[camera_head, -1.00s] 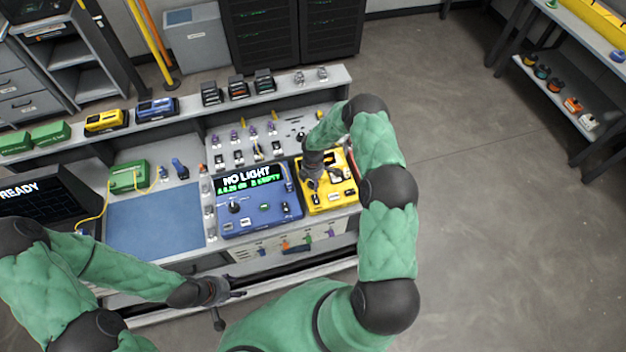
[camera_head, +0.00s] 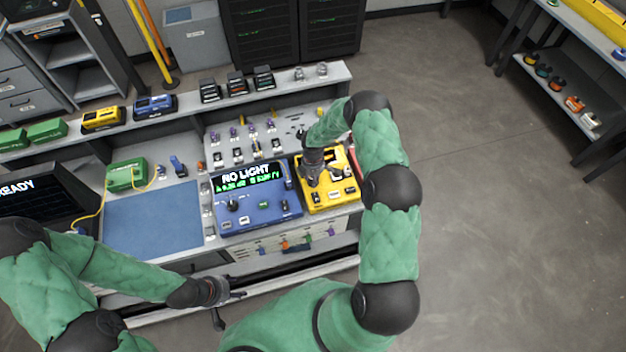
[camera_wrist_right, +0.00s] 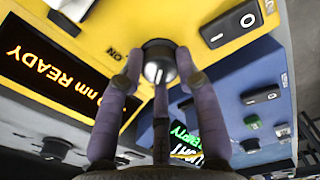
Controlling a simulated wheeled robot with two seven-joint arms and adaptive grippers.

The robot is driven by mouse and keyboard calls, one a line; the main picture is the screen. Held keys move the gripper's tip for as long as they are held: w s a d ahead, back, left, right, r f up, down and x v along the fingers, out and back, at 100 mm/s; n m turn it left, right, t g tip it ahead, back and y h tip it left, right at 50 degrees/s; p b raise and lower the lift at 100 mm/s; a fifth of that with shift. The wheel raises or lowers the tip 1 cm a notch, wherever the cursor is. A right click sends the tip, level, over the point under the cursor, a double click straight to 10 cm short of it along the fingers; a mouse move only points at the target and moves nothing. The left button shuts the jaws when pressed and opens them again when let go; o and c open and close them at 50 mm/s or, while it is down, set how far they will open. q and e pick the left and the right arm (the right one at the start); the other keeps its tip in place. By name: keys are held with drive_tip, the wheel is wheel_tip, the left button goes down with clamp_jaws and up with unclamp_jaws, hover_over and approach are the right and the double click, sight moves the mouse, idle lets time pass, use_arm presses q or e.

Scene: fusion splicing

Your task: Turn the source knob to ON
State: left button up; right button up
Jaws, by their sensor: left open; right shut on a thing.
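The yellow source unit (camera_head: 345,190) sits at the right end of the bench. In the head view the arm hides the knob. My left gripper (camera_head: 232,294) is open and empty at the bench's front edge, away from the unit.
A blue meter (camera_head: 262,212) reading "NO LIGHT" stands directly left of the yellow unit. A blue mat (camera_head: 150,220), a green box (camera_head: 126,176) with a yellow fibre and a dark READY screen (camera_head: 35,203) lie further left. Small parts line the rack behind.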

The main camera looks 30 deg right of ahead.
drive_tip(key=m+b, duration=0.9)
drive_tip(key=shift+f+b, duration=0.2)
drive_tip(key=shift+b, duration=0.2)
drive_tip(key=m+b, duration=0.3)
drive_tip(key=shift+r+m+b, duration=0.15)
drive_tip(key=shift+m+b, duration=1.15)
drive_tip(key=shift+m, duration=0.8)
drive_tip(key=o, duration=1.1)
drive_tip(key=shift+o, duration=0.2)
drive_tip(key=shift+r, duration=0.1)
wheel_tip(320, 180, up, 12)
